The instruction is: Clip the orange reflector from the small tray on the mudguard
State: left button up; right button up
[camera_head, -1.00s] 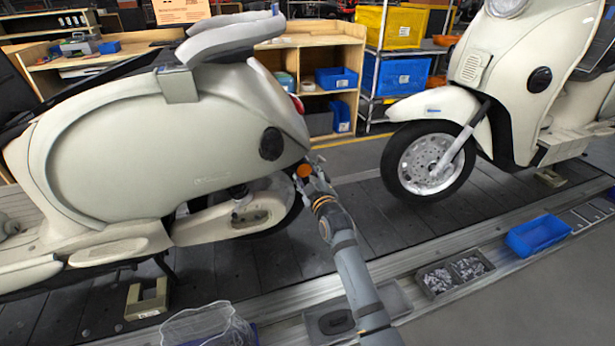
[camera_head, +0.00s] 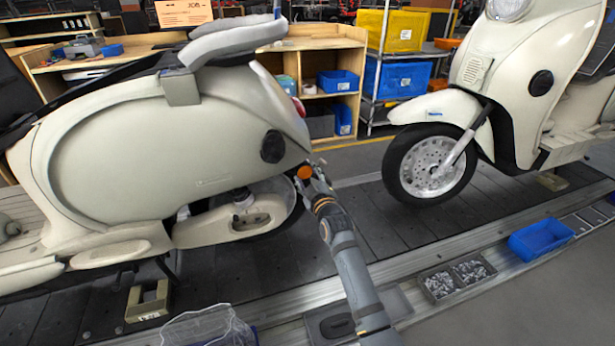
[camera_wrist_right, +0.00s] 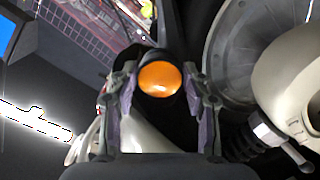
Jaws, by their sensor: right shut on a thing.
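The orange reflector (camera_head: 304,172) is a small round disc at the tail of the cream scooter (camera_head: 170,135) on the left. My right gripper (camera_head: 314,174) is shut on it. In the right wrist view the reflector (camera_wrist_right: 160,78) sits between the two fingers (camera_wrist_right: 160,105), its orange face toward the camera. A black part, probably the rear mudguard (camera_wrist_right: 180,35), lies directly behind it; I cannot tell whether they touch. The small grey tray (camera_head: 398,303) lies by the conveyor edge, partly hidden by my right arm. My left gripper is not in view.
A second scooter (camera_head: 525,85) stands to the right on the slat conveyor (camera_head: 360,215). A blue bin (camera_head: 541,238) and a grey box of small metal parts (camera_head: 440,285) lie along the near rail. A clear bag or bin (camera_head: 208,328) is at the bottom.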

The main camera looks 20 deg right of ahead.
jog(key=o, duration=1)
jog(key=s, duration=1.2)
jog(key=shift+d, duration=0.15)
